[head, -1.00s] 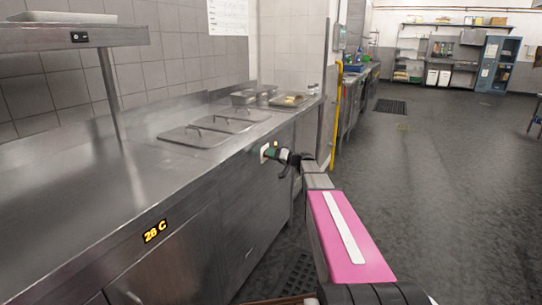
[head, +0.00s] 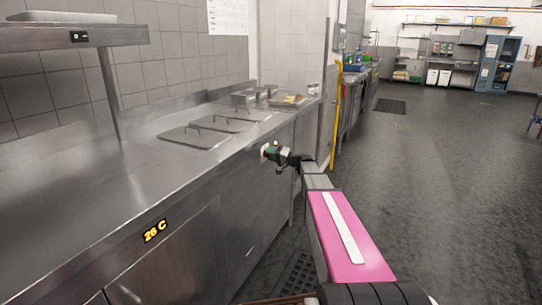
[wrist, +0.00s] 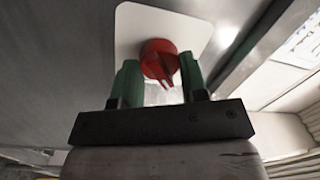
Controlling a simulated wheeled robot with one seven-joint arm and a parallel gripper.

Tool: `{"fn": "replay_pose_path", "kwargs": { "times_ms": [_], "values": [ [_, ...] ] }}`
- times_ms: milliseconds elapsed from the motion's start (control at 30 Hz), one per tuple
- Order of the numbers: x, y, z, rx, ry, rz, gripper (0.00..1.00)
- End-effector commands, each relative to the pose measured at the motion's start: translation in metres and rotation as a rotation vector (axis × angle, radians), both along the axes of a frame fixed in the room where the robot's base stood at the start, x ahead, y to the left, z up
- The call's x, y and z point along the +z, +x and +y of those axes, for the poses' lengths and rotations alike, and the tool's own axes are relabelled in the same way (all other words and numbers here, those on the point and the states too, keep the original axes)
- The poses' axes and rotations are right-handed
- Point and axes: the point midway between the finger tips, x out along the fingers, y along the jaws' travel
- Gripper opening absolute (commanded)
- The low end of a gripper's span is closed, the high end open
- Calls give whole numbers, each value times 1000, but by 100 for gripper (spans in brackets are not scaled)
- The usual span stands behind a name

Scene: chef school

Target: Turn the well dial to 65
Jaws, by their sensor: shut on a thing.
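The red well dial (wrist: 160,58) sits on a white square plate (wrist: 192,24) on the front of the steel counter, in the wrist view. The green fingers of my gripper (wrist: 160,68) are on either side of the dial and shut on it. I can read no scale numbers around the dial.
The steel counter (head: 85,195) runs along the left, with lidded wells (head: 195,137) above the dial. A yellow pole (head: 336,115) stands beyond my gripper. The floor on the right is clear.

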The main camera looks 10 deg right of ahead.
Motion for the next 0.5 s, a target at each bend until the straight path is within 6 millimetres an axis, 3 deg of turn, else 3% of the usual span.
{"fn": "replay_pose_path", "kwargs": {
  "times_ms": [167,200,267,500],
  "values": [
    [0,0,-1,-1,-1,-1,16],
    [0,0,-1,-1,-1,-1,43],
    [0,0,-1,-1,-1,-1,63],
    [0,0,0,-1,-1,-1,65]
  ]
}}
